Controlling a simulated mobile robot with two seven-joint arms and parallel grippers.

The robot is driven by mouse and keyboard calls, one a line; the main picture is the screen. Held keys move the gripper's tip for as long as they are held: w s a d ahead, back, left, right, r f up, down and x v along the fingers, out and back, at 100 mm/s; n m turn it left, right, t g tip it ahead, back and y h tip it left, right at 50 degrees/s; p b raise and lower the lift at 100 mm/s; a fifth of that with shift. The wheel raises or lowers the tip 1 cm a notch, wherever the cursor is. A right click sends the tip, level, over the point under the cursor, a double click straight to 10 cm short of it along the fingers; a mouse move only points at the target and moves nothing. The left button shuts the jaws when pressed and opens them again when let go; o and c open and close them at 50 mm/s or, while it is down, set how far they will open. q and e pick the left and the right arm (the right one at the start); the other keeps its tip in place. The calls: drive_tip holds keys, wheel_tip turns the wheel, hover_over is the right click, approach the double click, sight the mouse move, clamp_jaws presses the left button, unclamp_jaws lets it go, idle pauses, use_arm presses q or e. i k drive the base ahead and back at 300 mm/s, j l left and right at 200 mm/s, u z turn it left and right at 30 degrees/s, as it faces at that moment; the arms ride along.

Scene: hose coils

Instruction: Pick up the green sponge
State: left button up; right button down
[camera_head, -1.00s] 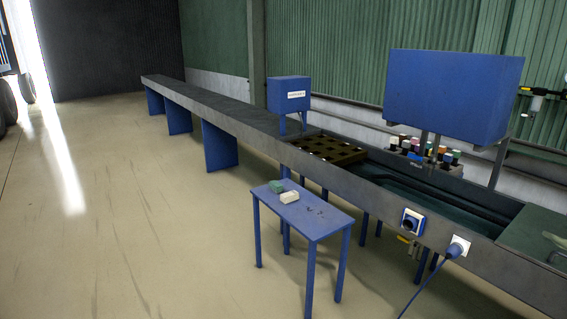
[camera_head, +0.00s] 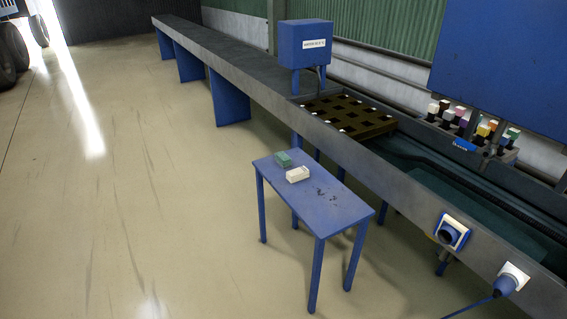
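The green sponge (camera_head: 283,159) is a small dark green block. It lies on the far left part of a small blue table (camera_head: 335,207). A white block (camera_head: 298,174) lies close beside it, nearer to me and slightly right. Neither of my grippers shows in the head view, and nothing covers the sponge.
A long grey bench (camera_head: 225,75) runs along the right behind the small table. It carries a blue box (camera_head: 304,45), a brown grid tray (camera_head: 347,115) and several coloured knobs. A cable plug (camera_head: 508,280) sits on its front. The floor (camera_head: 150,230) on the left is clear.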

sight(281, 158)
drive_tip(key=z, duration=1.9)
drive_tip(key=u, duration=1.85)
drive_tip(key=i+j+z, duration=0.25)
drive_tip(key=i+j, duration=0.4)
drive_tip(key=i, duration=0.3)
drive_tip(key=i+j+z, duration=0.2)
drive_tip(key=i+j, duration=0.65)
drive_tip(key=i+l, duration=0.05)
drive_tip(key=i, duration=0.05)
